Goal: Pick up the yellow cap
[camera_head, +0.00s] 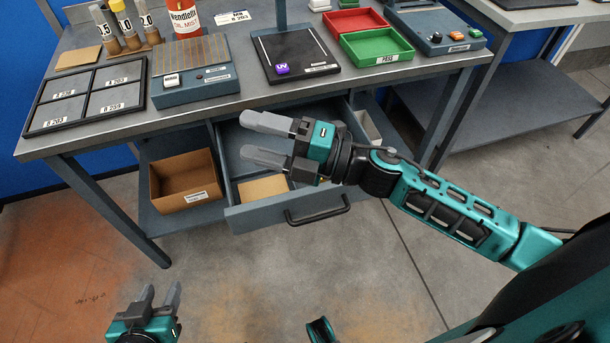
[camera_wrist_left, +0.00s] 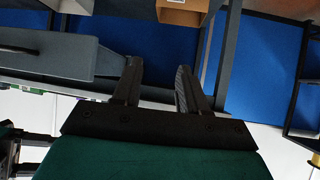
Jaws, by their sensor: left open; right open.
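The yellow cap (camera_head: 117,5) tops the middle of three tubes at the back left of the bench, at the top edge of the head view. The tubes beside it have pale tops. My left gripper (camera_head: 158,294) is low at the bottom left of the head view, open and empty, far from the cap. Its fingers also show in the left wrist view (camera_wrist_left: 155,85), with nothing between them. My right gripper (camera_head: 253,139) is open and empty above the pulled-out drawer, pointing left, well apart from the cap. The cap is not visible in the left wrist view.
The bench (camera_head: 225,110) carries a labelled black tray (camera_head: 88,118), a slotted blue-grey block (camera_head: 195,93), a red-labelled bottle (camera_head: 184,17), a black plate (camera_head: 297,55), and red (camera_head: 355,20) and green (camera_head: 378,45) trays. The open drawer (camera_head: 290,208) juts out. A cardboard box (camera_head: 185,202) sits on the lower shelf.

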